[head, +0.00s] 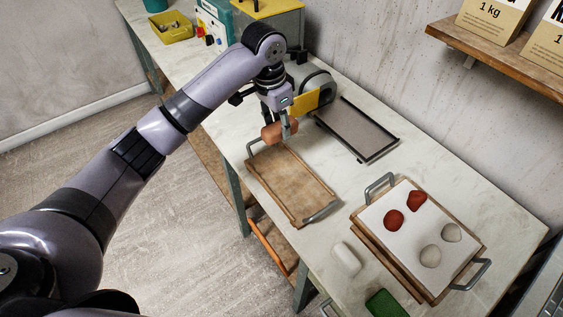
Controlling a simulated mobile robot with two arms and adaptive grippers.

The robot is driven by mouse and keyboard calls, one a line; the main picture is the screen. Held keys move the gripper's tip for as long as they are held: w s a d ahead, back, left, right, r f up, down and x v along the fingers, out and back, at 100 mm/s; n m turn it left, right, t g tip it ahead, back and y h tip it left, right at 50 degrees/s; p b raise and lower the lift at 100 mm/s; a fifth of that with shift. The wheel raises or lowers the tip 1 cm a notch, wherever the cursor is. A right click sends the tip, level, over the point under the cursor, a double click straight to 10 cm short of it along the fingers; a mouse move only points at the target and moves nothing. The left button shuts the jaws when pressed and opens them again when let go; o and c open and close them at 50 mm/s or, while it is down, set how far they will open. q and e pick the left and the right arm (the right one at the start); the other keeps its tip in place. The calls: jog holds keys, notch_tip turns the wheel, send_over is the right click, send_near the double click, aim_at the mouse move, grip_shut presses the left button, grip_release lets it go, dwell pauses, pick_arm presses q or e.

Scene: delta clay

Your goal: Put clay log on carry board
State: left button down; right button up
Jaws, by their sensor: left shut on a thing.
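The clay log (271,133) is a short orange-brown piece. My left gripper (284,128) is shut on it, over the far end of a wooden board with grey metal handles, which I take for the carry board (290,184). The board's top is bare. The log looks held a little above the board's far edge; I cannot tell the exact gap. My right gripper is not in view.
A dark grey tray (357,130) lies right of the board. A second handled board (462,272) nearer carries a white sheet with red and grey lumps. A white block (347,259) and a green pad (386,304) lie near the front. A machine (315,85) stands behind my gripper.

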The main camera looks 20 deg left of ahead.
pick_arm(q)
notch_tip(320, 180, down, 9)
jog(key=shift+r+p, duration=0.1)
jog(key=shift+p, duration=0.3)
jog(key=shift+f, duration=2.35)
jog(key=shift+f, duration=0.1)
jog(key=c, duration=1.4)
grip_release()
jog(key=shift+c, duration=0.2)
jog(key=o, duration=0.4)
jog(key=shift+c, duration=0.2)
jog(key=r, duration=0.4)
jog(key=s+r, duration=0.1)
jog(key=r, duration=0.3)
jog(key=a+r, duration=0.1)
jog(key=r, duration=0.3)
jog(key=shift+s+b, duration=0.2)
jog(key=shift+b, duration=0.1)
